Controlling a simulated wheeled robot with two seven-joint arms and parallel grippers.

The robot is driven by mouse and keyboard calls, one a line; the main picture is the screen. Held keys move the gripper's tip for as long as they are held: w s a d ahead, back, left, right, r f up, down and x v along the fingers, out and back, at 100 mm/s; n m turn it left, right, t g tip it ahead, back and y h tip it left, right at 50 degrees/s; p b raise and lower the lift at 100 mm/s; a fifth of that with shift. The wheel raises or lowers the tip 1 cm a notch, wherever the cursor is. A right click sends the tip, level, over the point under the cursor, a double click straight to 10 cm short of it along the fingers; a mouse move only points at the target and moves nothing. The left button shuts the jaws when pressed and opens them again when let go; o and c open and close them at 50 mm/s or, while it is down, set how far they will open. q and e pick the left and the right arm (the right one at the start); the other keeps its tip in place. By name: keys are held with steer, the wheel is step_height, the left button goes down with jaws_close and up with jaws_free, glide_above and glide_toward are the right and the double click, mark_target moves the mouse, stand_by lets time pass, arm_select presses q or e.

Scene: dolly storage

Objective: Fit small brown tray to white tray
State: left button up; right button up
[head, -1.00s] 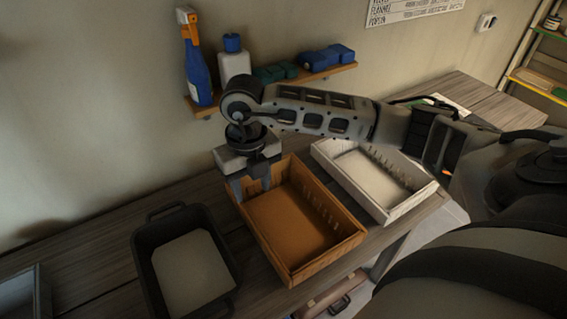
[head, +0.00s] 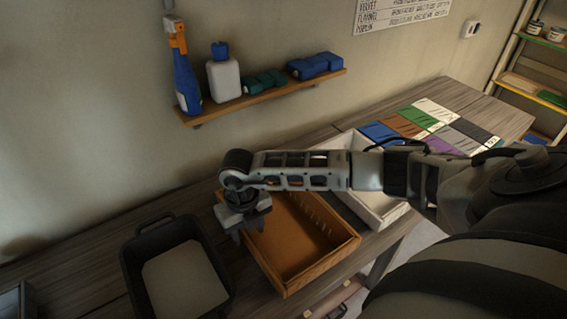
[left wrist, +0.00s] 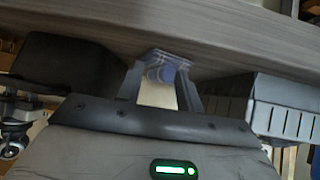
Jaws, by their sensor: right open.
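The small brown tray (head: 312,243), an orange-brown box with slotted sides, sits on the wooden table in the head view. The white tray (head: 387,216) stands to its right, partly hidden behind my right arm. My right gripper (head: 246,232) is open, pointing down at the brown tray's left wall; I cannot tell whether it touches the wall. My left gripper (left wrist: 162,90) shows only in the left wrist view, its fingers apart below the table edge. A bluish, blurred shape shows between them.
A black bin (head: 187,280) with a pale bottom stands left of the brown tray. A wall shelf (head: 265,100) holds a blue spray bottle (head: 185,80) and other containers. Coloured cards (head: 425,125) lie on the far right of the table.

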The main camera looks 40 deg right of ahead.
arm_select(q)
steer(key=shift+f+b, duration=0.4)
steer(key=shift+f, duration=0.25)
arm_select(e)
step_height(320, 180, down, 2)
steer(key=shift+f, duration=0.15)
arm_select(q)
steer(key=shift+w+d+r, duration=0.2)
steer(key=shift+r, duration=0.05)
arm_select(e)
steer(key=shift+f, duration=0.15)
arm_select(q)
steer(key=shift+d+r, duration=0.1)
steer(key=shift+r, duration=0.3)
arm_select(e)
jaws_close()
arm_select(q)
steer(key=shift+s+f, duration=0.1)
steer(key=shift+f, duration=0.05)
arm_select(e)
steer(key=shift+r, duration=0.2)
